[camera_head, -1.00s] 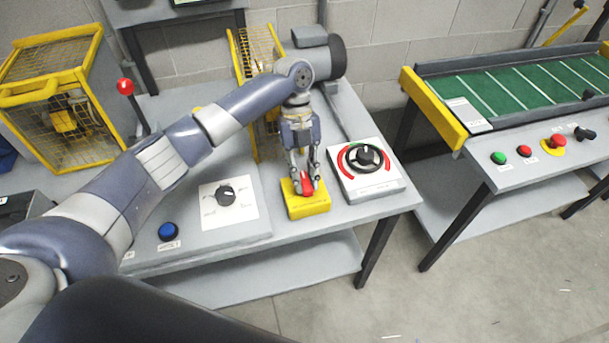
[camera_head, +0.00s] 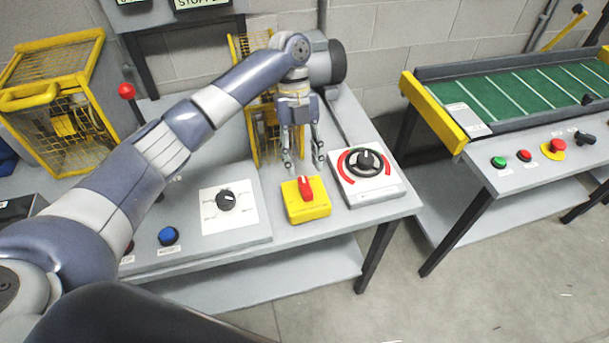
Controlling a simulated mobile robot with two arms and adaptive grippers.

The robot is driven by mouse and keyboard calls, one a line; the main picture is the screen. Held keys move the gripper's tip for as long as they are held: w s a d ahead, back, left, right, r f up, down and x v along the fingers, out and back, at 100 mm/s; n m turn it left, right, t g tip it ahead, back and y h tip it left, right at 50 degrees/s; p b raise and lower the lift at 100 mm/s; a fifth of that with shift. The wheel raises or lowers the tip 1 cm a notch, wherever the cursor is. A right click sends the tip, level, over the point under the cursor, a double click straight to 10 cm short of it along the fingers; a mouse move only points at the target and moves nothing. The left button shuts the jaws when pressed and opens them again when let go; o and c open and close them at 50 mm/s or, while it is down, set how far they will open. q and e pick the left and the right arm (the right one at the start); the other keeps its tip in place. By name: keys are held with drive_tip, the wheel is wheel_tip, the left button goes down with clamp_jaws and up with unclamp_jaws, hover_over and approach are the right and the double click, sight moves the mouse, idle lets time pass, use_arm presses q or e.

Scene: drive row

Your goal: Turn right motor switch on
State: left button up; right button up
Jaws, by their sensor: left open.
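A yellow switch box (camera_head: 309,210) with a red rotary handle (camera_head: 304,188) sits near the front right of the grey table, and I take it as the motor switch. The red handle stands roughly along the front-to-back direction. My left gripper (camera_head: 304,163) is open and empty, with its fingers pointing down. It is above and behind the red handle, apart from it. My right gripper is not in view.
A black-and-red dial (camera_head: 364,161) on a white plate is just right of the switch box. A black knob (camera_head: 226,200) on a white plate and a blue button (camera_head: 168,236) are to its left. A green conveyor (camera_head: 520,97) stands at the right.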

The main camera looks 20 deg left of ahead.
use_arm(q)
drive_tip(key=v, duration=0.6)
idle(0.4)
